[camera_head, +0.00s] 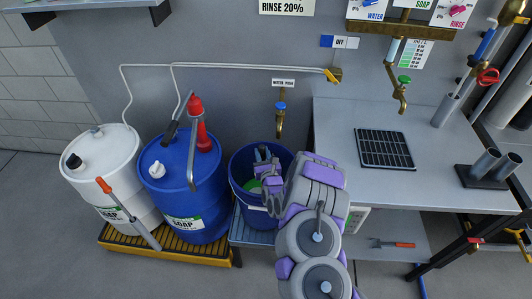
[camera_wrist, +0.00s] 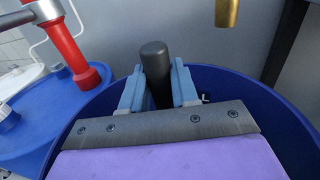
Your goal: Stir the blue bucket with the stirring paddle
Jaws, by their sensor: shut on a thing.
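The blue bucket (camera_head: 240,208) stands on a low stand below a brass tap, right of the blue soap drum. Something green shows inside it in the head view. My gripper (camera_wrist: 158,88) is over the bucket and shut on a dark, round-ended handle (camera_wrist: 155,62), which looks like the top of the stirring paddle. The handle stands roughly upright between the two blue-grey fingers. The bucket's rim (camera_wrist: 245,76) curves around behind my gripper in the wrist view. My gripper hides the paddle's lower part, so I cannot tell how deep it reaches.
The blue soap drum (camera_head: 182,205) with a red-handled pump (camera_head: 200,125) and a white drum (camera_head: 105,165) stand left. A brass tap (camera_head: 279,120) hangs behind the bucket. A grey bench (camera_head: 440,175) with a black rack (camera_head: 385,149) is right.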

